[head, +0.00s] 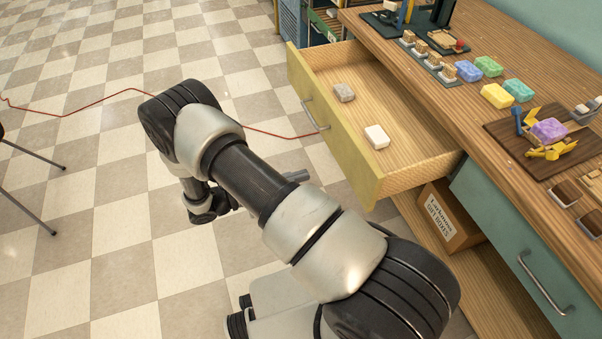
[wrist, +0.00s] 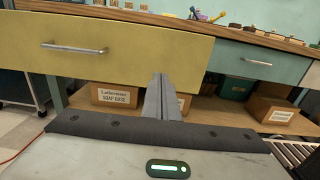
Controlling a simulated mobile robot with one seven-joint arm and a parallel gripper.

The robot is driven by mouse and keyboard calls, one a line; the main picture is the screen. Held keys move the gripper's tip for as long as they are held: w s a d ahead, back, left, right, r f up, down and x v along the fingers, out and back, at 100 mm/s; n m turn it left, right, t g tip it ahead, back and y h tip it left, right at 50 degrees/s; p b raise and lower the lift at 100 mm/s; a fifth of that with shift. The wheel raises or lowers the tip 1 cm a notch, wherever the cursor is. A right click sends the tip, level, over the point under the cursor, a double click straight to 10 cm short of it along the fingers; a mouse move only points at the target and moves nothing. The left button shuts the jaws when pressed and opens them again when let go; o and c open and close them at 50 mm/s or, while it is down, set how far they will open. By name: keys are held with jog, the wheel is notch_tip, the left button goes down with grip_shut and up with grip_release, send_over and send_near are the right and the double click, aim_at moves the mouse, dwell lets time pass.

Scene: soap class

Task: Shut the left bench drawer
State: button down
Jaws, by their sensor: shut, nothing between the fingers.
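The left bench drawer (head: 335,125) has a yellow front and is pulled far out from the bench in the head view. A grey block (head: 344,92) and a white block (head: 377,137) lie inside it. Its metal bar handle (head: 311,114) is on the front face. In the wrist view the yellow drawer front (wrist: 120,42) fills the upper left, with its handle (wrist: 75,48) at left. My gripper (wrist: 161,80) is shut and empty, its fingertips appearing over the lower right part of that front. I cannot tell whether they touch it. My arm hides part of the gripper in the head view.
The teal drawer (head: 519,255) to the right is shut. Coloured soap bars and a dark board (head: 505,133) lie on the wooden bench top. Cardboard boxes (wrist: 115,97) stand on the shelf below. A red cable (head: 75,112) crosses the checkered floor, which is otherwise largely clear.

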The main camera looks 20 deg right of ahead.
aim_at(350, 161)
jog(key=d+b, duration=0.1)
jog(key=d, duration=1.1)
jog(key=shift+w, duration=0.15)
